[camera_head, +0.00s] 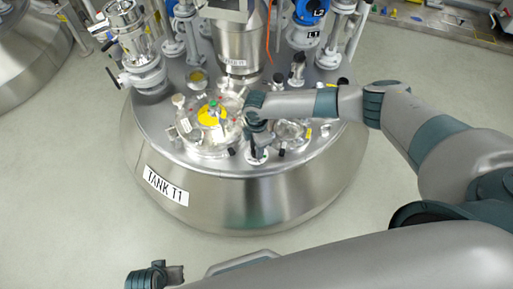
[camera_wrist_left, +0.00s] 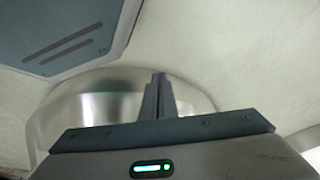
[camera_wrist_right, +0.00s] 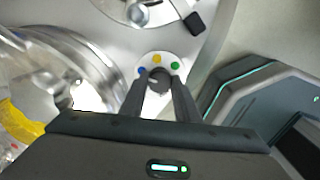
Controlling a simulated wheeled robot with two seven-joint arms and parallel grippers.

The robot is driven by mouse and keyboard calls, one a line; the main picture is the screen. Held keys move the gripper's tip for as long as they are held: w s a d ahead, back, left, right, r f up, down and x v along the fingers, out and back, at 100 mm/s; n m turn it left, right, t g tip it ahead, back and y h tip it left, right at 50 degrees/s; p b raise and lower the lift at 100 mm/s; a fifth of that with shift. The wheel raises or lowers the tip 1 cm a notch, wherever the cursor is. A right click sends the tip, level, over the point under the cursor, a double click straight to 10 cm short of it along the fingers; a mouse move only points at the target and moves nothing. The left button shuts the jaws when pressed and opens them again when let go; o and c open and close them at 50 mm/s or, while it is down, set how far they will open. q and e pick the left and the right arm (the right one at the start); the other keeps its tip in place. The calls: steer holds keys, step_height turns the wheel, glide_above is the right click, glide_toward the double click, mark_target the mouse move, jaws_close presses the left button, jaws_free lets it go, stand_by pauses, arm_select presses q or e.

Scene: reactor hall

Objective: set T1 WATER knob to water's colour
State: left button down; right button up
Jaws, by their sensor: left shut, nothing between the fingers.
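A small dark knob (camera_wrist_right: 158,78) sits on a white round plate with a blue dot (camera_wrist_right: 142,71), a yellow dot (camera_wrist_right: 157,58) and a green dot (camera_wrist_right: 175,65). No WATER label is readable, and the knob's pointing direction is unclear. My right gripper (camera_wrist_right: 160,85) has one finger on each side of the knob; whether they press on it is unclear. In the head view, my right gripper (camera_head: 257,148) points down at the white plate (camera_head: 256,158) on the lid of tank T1 (camera_head: 240,190). My left gripper (camera_head: 178,273) is shut and empty, below the tank; its fingers show in the left wrist view (camera_wrist_left: 158,80).
A round glass port with a yellow patch (camera_head: 211,115) is just left of my right gripper. A smaller glass port (camera_head: 288,130) is to its right. Pipes and a steel vessel (camera_head: 240,45) stand behind. The floor in front of the tank is clear.

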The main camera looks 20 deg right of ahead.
steer(key=c, duration=0.4)
arm_select(q)
steer(key=shift+w, duration=0.15)
arm_select(e)
steer(key=shift+o, duration=0.2)
arm_select(q)
steer(key=s+a+f+p, duration=0.1)
steer(key=s+f+p, duration=0.3)
steer(key=f, duration=0.7)
arm_select(e)
steer(key=m, duration=0.4)
steer(key=shift+s+r+p, duration=0.1)
steer(key=shift+r+p, duration=0.1)
steer(key=shift+p, duration=0.2)
steer(key=m+p, duration=0.4)
steer(key=m, duration=0.2)
steer(key=shift+p, duration=0.4)
arm_select(q)
steer(key=w+d+r+t+h+p, duration=0.1)
steer(key=w+d+r+t, duration=0.3)
steer(key=w+d, duration=0.2)
steer(key=shift+w+r+t+h, duration=0.15)
steer(key=shift+r+t+h, duration=0.15)
steer(key=shift+r, duration=0.05)
arm_select(e)
steer(key=shift+f+m, duration=0.15)
steer(key=shift+m, duration=0.85)
arm_select(q)
steer(key=shift+m, duration=0.3)
